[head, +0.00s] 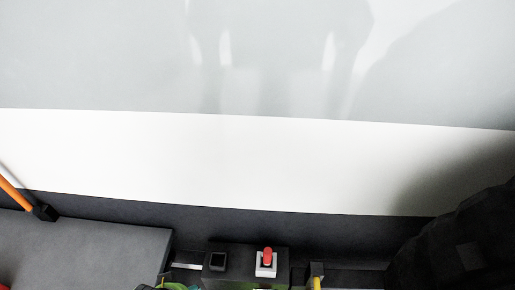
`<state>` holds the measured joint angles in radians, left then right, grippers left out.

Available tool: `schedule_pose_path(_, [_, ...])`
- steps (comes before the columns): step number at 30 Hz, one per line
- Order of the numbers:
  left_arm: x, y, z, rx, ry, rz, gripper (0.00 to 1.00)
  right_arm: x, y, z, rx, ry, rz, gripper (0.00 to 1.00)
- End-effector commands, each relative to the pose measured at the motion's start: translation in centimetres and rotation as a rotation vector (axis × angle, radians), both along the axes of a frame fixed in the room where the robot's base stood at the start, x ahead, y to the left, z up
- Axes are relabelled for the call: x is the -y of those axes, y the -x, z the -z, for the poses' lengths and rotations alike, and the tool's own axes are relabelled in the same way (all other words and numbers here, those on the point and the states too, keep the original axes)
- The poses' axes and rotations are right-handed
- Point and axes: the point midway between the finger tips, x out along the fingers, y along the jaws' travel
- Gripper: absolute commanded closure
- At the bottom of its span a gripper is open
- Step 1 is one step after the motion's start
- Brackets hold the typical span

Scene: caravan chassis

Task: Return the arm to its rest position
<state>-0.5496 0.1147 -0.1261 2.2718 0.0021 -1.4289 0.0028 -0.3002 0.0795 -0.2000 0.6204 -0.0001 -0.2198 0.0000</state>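Neither of my grippers shows in the head view, and I cannot make out either arm. Their pose and what they hold, if anything, are out of sight.
A glossy grey panel (120,60) fills the top above a white band (200,160). Below are a grey block (80,245), an orange bar (12,193), a red-topped switch-like part (267,260) and a small black square part (217,261). A dark rounded shape (460,225) stands at right.

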Motion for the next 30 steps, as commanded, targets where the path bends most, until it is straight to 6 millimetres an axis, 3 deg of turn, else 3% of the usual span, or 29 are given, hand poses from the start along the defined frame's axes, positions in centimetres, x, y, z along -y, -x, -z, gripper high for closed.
schedule_pose_path(1, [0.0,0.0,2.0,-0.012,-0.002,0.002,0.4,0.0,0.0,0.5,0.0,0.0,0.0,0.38])
schedule_pose_path(5, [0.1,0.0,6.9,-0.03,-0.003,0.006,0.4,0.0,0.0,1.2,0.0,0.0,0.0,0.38])
schedule_pose_path(11, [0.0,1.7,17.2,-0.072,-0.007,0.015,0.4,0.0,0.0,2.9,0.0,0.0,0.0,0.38])
schedule_pose_path(15, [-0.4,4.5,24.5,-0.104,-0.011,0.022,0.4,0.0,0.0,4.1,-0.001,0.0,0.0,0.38])
schedule_pose_path(21, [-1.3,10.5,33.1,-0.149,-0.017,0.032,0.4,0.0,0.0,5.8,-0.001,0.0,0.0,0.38])
schedule_pose_path(24, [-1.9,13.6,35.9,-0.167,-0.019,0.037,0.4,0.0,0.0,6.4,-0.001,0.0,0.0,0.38])
schedule_pose_path(30, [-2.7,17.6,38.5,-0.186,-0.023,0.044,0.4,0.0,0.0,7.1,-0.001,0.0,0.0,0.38])
